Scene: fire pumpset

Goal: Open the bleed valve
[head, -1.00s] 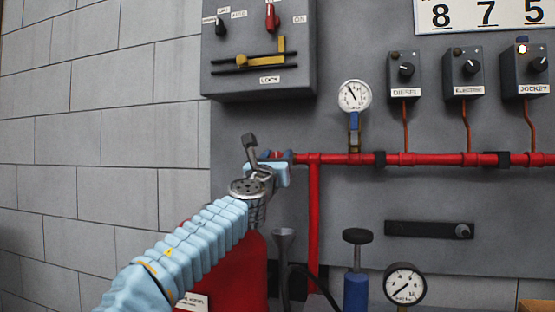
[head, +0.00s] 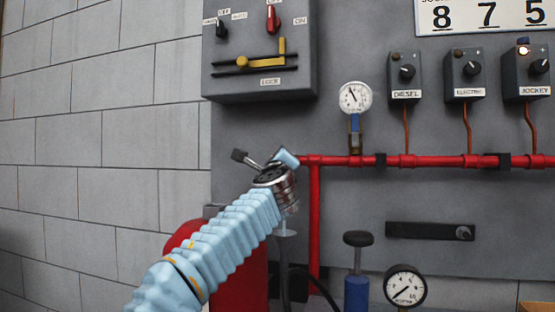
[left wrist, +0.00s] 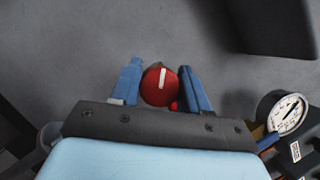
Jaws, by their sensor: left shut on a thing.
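The bleed valve shows as a round red knob (left wrist: 153,88) with a white mark, at the left end of the red pipe. In the left wrist view my left gripper (left wrist: 159,75) has its blue fingers on either side of this knob, shut on it. In the head view my left gripper (head: 287,158) is at the pipe's left end and hides the knob. My right gripper is not in view.
A grey funnel (head: 285,236) stands below the valve, beside a red tank (head: 238,285). A pressure gauge (head: 355,97) rises from the red pipe (head: 430,160). A control box (head: 259,85) with a yellow lever hangs above. Blank wall lies to the left.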

